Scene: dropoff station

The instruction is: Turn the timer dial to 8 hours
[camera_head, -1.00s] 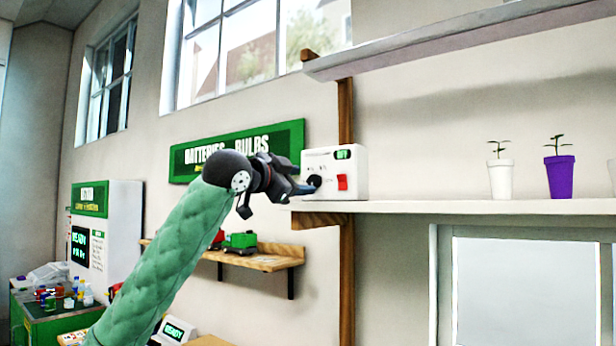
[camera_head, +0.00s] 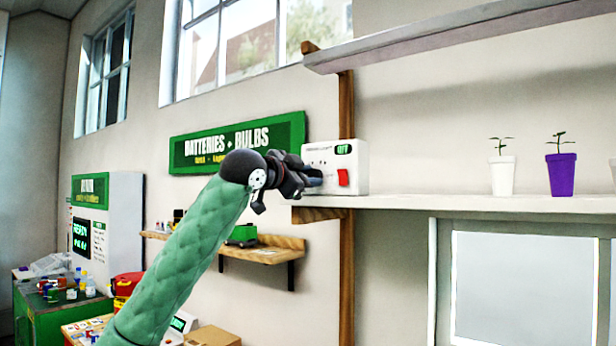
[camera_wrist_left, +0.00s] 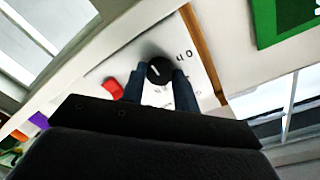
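The timer (camera_head: 350,160) is a white box on the wall shelf, with a red switch (camera_head: 343,178) and a small green display (camera_head: 343,149) that seems to read OFF. My left gripper (camera_head: 314,178) is at the timer's front left and hides the dial in the head view. In the left wrist view the round black dial (camera_wrist_left: 160,71) has a white pointer line and printed numbers beside it. The fingers of my left gripper (camera_wrist_left: 159,84) are apart, one on each side of the dial. I cannot tell whether they touch it. My right gripper is not in view.
The white shelf (camera_head: 450,203) holds a white pot (camera_head: 502,177) and a purple pot (camera_head: 561,175) with seedlings, well right of the timer. Another shelf (camera_head: 460,36) runs above. A lower wooden shelf (camera_head: 275,252) is behind my left arm.

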